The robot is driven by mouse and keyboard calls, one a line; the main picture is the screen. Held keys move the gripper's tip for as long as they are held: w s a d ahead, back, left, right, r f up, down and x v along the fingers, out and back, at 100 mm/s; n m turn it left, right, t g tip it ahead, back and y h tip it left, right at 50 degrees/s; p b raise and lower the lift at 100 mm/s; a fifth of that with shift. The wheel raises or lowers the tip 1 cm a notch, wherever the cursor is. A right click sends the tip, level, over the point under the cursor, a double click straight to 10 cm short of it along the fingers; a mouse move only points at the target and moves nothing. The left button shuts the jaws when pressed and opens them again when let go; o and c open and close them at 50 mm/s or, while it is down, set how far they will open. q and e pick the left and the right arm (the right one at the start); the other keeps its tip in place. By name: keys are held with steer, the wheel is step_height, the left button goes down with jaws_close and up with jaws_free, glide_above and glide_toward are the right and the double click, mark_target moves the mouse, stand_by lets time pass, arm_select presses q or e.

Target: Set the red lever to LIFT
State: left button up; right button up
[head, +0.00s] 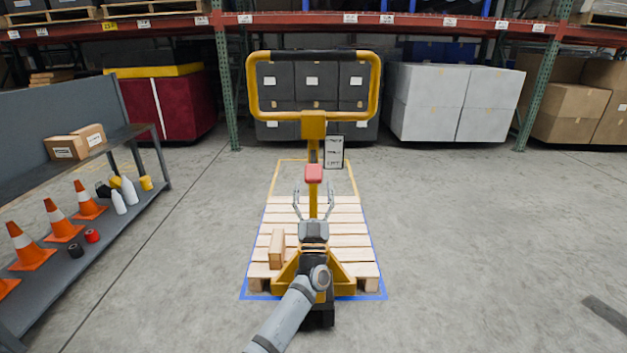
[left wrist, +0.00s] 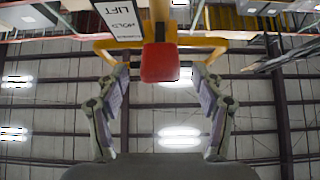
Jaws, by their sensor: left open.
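The red lever (head: 313,173) ends in a red block on the yellow post of the pallet jack (head: 313,124). A white placard (head: 334,152) hangs right of the post; its words are too small to read in the head view. In the left wrist view the placard (left wrist: 122,16) appears upside down, with LIFT and HOLD legible. My left gripper (head: 314,193) is open, its fingers pointing toward the lever. In the left wrist view the red knob (left wrist: 160,62) lies between the two spread fingertips, with a gap on each side. My right gripper is not in view.
A wooden pallet (head: 345,230) lies inside a blue floor outline, with a small wooden block (head: 277,249) on it. The jack's yellow loop handle (head: 252,85) rises above the lever. A shelf (head: 140,195) with cones stands left. The floor at right is mostly clear.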

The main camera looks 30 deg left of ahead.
arm_select(q)
steer(key=v, duration=0.8)
steer(key=shift+s+f, duration=0.15)
steer(key=shift+d, duration=0.15)
